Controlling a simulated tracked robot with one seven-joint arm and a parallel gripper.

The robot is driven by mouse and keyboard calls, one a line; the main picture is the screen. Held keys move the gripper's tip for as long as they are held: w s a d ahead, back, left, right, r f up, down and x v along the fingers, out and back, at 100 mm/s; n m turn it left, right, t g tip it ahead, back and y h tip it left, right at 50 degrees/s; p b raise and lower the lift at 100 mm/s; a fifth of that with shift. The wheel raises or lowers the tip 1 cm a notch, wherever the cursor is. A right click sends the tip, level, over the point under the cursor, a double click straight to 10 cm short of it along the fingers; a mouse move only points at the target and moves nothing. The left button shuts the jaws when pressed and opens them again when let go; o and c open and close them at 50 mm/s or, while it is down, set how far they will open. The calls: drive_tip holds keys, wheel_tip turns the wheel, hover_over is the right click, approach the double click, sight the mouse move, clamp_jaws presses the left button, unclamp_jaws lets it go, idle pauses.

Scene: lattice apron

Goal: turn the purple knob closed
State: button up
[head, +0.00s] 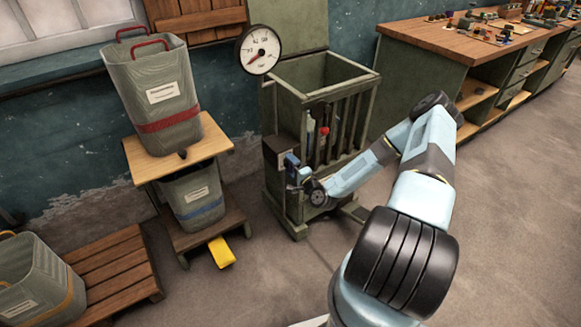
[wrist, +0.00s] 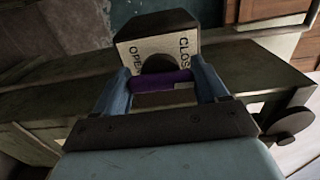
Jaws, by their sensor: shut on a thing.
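In the wrist view, the purple knob (wrist: 162,82) is a bar-shaped handle in front of a pale plate (wrist: 135,58) lettered "OPEN" on the left and "CLOS" on the right. The bar lies roughly level across the picture. My gripper (wrist: 161,86) has one finger at each end of the bar and is shut on it. The plate's lower part is hidden behind the knob and fingers. In the head view, my gripper (head: 298,180) is at the dark box (head: 279,150) on the front post of the green slatted crate; the knob cannot be made out there.
The green slatted crate (head: 352,84) holds tools, with a round dial (head: 260,50) above it. A wooden stand (head: 215,147) with grey bins (head: 160,95) is at left. A yellow pedal (head: 221,252) lies low. A workbench (head: 430,45) stands back right. Floor at right is clear.

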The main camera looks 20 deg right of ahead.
drive_tip(key=shift+w+d+m, duration=0.1)
drive_tip(key=shift+d+m, duration=0.2)
drive_tip(key=shift+d, duration=0.2)
drive_tip(key=o, duration=0.9)
drive_tip(key=shift+f, duration=0.1)
drive_tip(key=shift+o, duration=0.6)
drive_tip(key=shift+a, duration=0.25)
drive_tip(key=v, duration=1.4)
drive_tip(key=shift+w, duration=0.1)
